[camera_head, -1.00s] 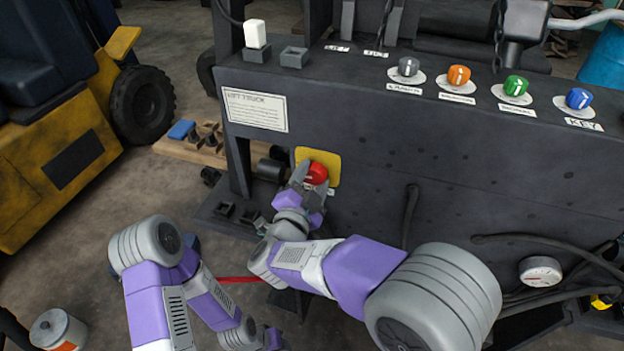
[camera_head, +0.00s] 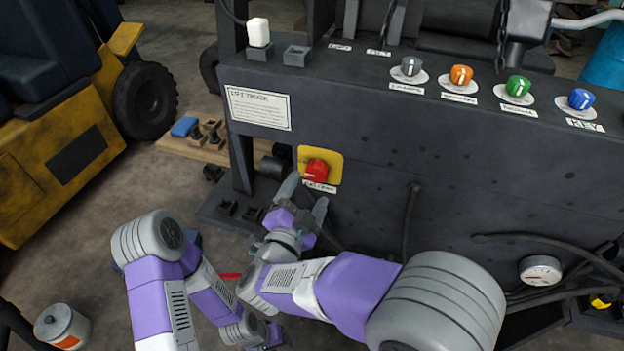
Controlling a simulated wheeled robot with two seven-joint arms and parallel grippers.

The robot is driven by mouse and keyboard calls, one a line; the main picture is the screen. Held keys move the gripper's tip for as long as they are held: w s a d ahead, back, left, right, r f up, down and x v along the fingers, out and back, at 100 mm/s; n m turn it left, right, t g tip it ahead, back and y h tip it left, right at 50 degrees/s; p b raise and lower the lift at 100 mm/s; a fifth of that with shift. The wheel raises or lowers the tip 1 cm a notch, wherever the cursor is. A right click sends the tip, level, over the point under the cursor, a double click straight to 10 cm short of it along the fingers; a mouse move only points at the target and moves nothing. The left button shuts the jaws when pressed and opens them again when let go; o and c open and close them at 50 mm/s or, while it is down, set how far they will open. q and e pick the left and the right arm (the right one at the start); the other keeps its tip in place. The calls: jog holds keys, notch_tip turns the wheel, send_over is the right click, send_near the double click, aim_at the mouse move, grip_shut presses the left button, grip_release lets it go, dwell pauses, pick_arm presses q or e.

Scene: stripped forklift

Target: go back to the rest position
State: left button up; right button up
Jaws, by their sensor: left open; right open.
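My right gripper (camera_head: 305,198) is open and empty. Its two fingers point up toward the dark panel, just below the red knob (camera_head: 316,170) on its yellow plate (camera_head: 334,167). A gap shows between the fingertips and the knob. My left gripper (camera_head: 272,338) is low at the bottom edge of the view, open, small and partly hidden by its own arm. It is well away from the panel.
The dark panel (camera_head: 440,190) fills the right side, with grey, orange, green and blue knobs (camera_head: 580,99) on top. Hoses hang at right. A yellow forklift (camera_head: 60,170) stands at left. A wooden board (camera_head: 190,152) and a canister (camera_head: 62,326) are on the floor.

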jog(key=shift+v, duration=1.15)
